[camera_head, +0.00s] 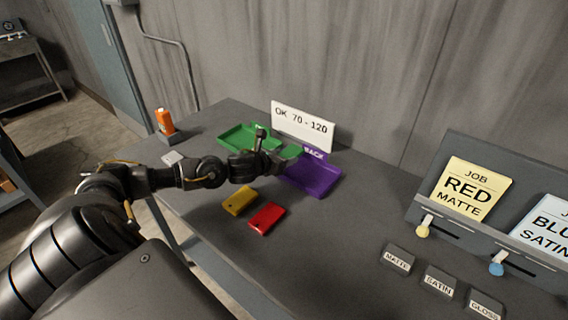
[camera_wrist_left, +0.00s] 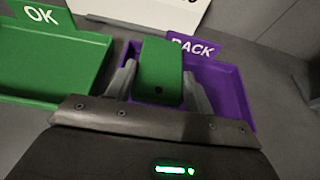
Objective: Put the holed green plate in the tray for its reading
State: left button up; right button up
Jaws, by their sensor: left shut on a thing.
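The holed green plate (camera_wrist_left: 162,68) is held between the two fingers of my left gripper (camera_head: 281,160), with a small dark hole near its lower end in the left wrist view. In the head view only part of the plate (camera_head: 291,151) shows past the gripper. The purple tray (camera_head: 318,182), labelled "BACK" (camera_head: 313,152), lies beneath and to the right of the plate. The green tray (camera_head: 236,136), labelled "OK" (camera_wrist_left: 40,14) in the left wrist view, is to the left. Whether the plate touches the purple tray, I cannot tell. My right gripper is not in view.
A white sign (camera_head: 302,124) reading "OK 70 - 120" stands behind the trays. A yellow plate (camera_head: 239,201) and a red plate (camera_head: 266,218) lie in front. An orange device (camera_head: 165,121) stands at the left. A job board (camera_head: 470,190) and labelled blocks (camera_head: 439,281) are right.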

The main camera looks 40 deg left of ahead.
pick_arm(q)
jog(key=shift+w+a+f, duration=0.1)
jog(key=shift+w+f, duration=0.15)
notch_tip(320, 180, down, 2)
jog(key=shift+f+p, duration=0.15)
jog(key=shift+p, duration=0.6)
jog(key=shift+f, duration=0.4)
jog(key=shift+f, duration=0.1)
jog(key=o, duration=0.8)
